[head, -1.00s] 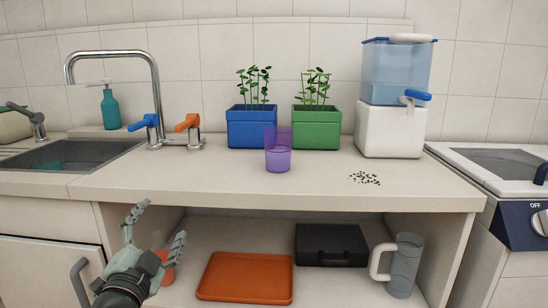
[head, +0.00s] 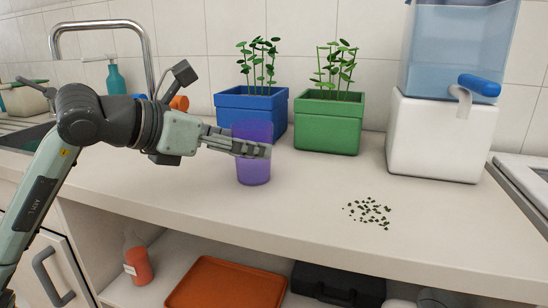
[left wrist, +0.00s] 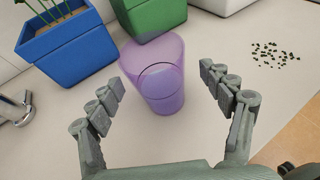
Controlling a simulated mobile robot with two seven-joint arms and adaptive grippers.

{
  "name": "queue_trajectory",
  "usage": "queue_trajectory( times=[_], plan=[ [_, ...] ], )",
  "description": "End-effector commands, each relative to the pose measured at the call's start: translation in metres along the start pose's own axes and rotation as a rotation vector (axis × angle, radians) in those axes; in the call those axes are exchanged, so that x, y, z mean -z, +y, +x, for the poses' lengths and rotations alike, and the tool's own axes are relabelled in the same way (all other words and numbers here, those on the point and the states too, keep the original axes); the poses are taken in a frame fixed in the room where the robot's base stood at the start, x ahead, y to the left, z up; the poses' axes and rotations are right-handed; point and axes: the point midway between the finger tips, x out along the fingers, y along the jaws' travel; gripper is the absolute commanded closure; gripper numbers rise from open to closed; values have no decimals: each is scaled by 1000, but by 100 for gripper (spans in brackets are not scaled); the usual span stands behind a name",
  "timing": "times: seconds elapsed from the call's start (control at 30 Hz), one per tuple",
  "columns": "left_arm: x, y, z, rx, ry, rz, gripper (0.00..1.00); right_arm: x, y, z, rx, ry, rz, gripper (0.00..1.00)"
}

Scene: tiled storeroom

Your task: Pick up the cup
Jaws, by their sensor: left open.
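The translucent purple cup (head: 253,170) stands upright on the counter in front of the blue planter. In the left wrist view the cup (left wrist: 160,85) lies ahead of and between the two fingers. My left gripper (head: 250,148) reaches in from the left at the cup's height, and its fingers overlap the cup in the head view. In the left wrist view my left gripper (left wrist: 165,100) is open, with visible gaps between each finger and the cup. My right gripper is not in view.
The blue planter (head: 255,110) and green planter (head: 328,122) stand close behind the cup. A white water dispenser (head: 435,140) is further right. Dark seeds (head: 368,212) lie on the counter (head: 310,200). An orange tray (head: 225,285) sits on the shelf below.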

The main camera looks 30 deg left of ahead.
Motion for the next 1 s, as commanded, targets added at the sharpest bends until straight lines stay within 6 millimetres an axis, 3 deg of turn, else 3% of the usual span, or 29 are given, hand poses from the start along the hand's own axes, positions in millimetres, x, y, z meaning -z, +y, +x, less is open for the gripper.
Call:
queue_trajectory(
  times=[0.33, 0.6, 0.9, 1.0],
  plan=[
    [2, 1, 34, 6, 4, -4, 20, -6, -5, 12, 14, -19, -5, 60],
    [4, 4, 71, 7, 1, -3, 20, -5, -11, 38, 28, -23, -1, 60],
    [6, 4, 77, 7, 1, -3, 20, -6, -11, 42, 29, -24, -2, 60],
    [6, 4, 77, 7, 1, -3, 30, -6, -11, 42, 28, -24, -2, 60]
  ],
)
